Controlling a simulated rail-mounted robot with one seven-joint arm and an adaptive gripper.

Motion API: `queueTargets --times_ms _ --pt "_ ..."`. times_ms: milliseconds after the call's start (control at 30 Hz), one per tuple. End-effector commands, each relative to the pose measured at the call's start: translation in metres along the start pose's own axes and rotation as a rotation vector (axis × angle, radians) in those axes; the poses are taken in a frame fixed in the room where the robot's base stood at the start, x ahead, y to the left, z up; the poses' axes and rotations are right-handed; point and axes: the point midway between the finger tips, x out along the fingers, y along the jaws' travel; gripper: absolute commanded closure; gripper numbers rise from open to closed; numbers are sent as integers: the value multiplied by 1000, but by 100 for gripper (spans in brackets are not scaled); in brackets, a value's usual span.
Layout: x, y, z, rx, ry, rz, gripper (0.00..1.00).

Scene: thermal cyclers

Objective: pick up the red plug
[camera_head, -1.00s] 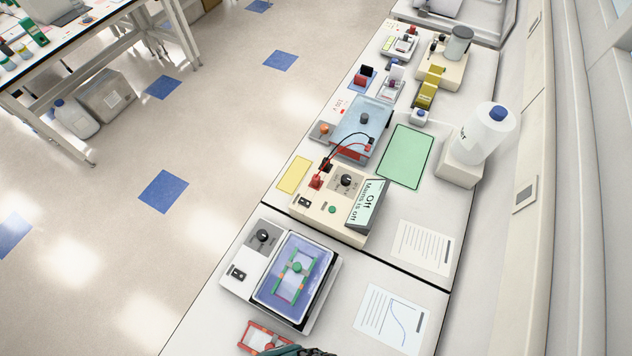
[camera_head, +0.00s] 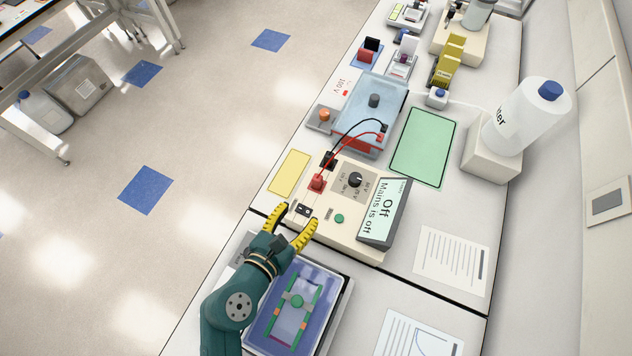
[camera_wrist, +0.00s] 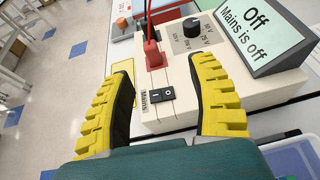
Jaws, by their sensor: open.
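The red plug (camera_head: 317,183) stands upright in the top of the beige power supply (camera_head: 338,239), near its left edge. A red cable runs from it to the blue-lidded tank. In the wrist view the red plug (camera_wrist: 153,54) is ahead of the fingers, a little above the middle of the gap. My gripper (camera_head: 297,223) is open and empty, with yellow fingers at the near edge of the power supply, short of the plug. In the wrist view my gripper (camera_wrist: 168,85) frames the mains switch (camera_wrist: 161,95).
A black plug (camera_head: 328,161) with a black cable is just behind the red one. The display (camera_head: 382,213) reads "Off, Mains is off" at the right. The blue-lidded tank (camera_head: 368,106) is behind. A tray with a green frame (camera_head: 297,301) lies below my arm.

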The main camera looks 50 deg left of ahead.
Motion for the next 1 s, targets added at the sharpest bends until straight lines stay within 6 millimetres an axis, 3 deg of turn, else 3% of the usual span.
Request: queueTargets --times_ms 33,167,500,767,1000 --pt "-2 11 -17 -21 11 32 41" --pt "4 21 -16 -28 10 54 41" --pt "83 23 -15 -22 10 50 41" --pt "115 26 -17 -23 11 52 41" --pt "154 27 -17 -23 11 52 41"
